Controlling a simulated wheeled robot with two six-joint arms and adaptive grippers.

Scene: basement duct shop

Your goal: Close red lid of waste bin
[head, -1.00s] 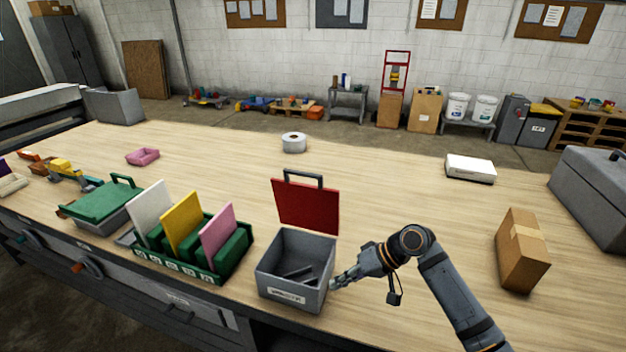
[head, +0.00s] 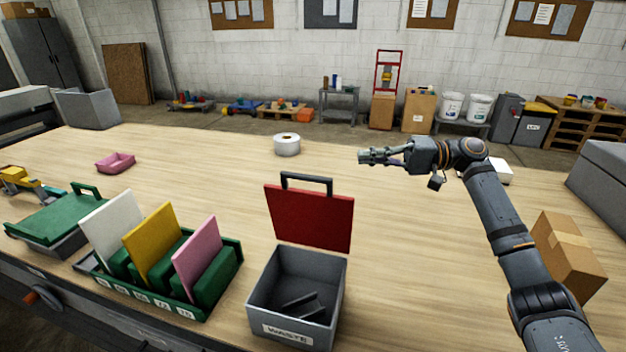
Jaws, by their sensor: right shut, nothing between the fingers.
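The grey waste bin (head: 328,318) stands near the table's front edge with its label facing me. Its red lid (head: 309,217) is open and stands up at the bin's back edge, with a dark handle (head: 306,182) at the top. Some dark pieces lie inside the bin. My right gripper (head: 366,157) is shut and empty. It is raised behind and to the right of the lid, apart from it, with fingers pointing left. My left gripper is not in view.
Left of the bin stands a green rack (head: 207,308) with white, yellow and pink panels. A green-lidded box (head: 52,222) is further left. A cardboard box (head: 567,258) stands at the right, near my right arm. A tape roll (head: 287,146) lies behind the lid.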

